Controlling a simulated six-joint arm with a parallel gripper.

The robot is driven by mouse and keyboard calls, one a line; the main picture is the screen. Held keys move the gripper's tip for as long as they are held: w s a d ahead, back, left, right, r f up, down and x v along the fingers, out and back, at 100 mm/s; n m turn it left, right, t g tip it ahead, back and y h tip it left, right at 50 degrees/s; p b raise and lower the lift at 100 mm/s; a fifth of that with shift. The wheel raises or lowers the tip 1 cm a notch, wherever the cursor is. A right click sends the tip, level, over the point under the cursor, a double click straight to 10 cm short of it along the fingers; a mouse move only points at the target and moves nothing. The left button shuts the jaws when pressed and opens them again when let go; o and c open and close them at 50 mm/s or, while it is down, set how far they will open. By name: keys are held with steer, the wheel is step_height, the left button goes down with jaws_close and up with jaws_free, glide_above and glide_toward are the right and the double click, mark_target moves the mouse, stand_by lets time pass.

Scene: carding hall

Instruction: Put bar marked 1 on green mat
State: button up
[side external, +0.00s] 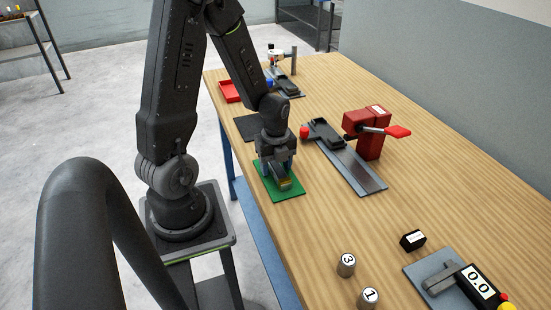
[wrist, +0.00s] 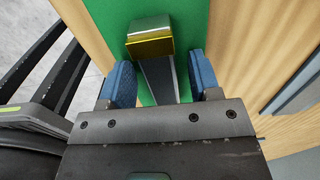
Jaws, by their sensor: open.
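A short grey round bar marked 1 (side external: 369,297) stands upright at the front of the bench, beside one marked 3 (side external: 346,264). The green mat (side external: 292,195) lies near the bench's left edge, under my gripper (side external: 276,173). The mat also shows in the wrist view (wrist: 190,22). A metal block with a yellow face (wrist: 150,38) and a dark grey strip (wrist: 160,80) show over the mat, with the strip between my spread blue fingers (wrist: 162,82). I see no number on the block. My gripper is open; whether it touches the strip is unclear.
A dark mat (side external: 254,128) and red tray (side external: 230,91) lie farther back. A scale (side external: 470,281) and small black block (side external: 413,239) sit front right.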

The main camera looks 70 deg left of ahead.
mark_target(276, 164)
step_height(276, 164, up, 12)
steer(key=s+d+r+n+t, duration=0.2)
steer(key=d+r+n, duration=0.3)
steer(key=d+n, duration=0.2)
steer(key=s+d+r+n+t, duration=0.3)
steer(key=d+r+n, duration=0.3)
steer(key=n, duration=0.5)
steer(key=shift+d+t, duration=0.3)
steer(key=shift+d, duration=0.95)
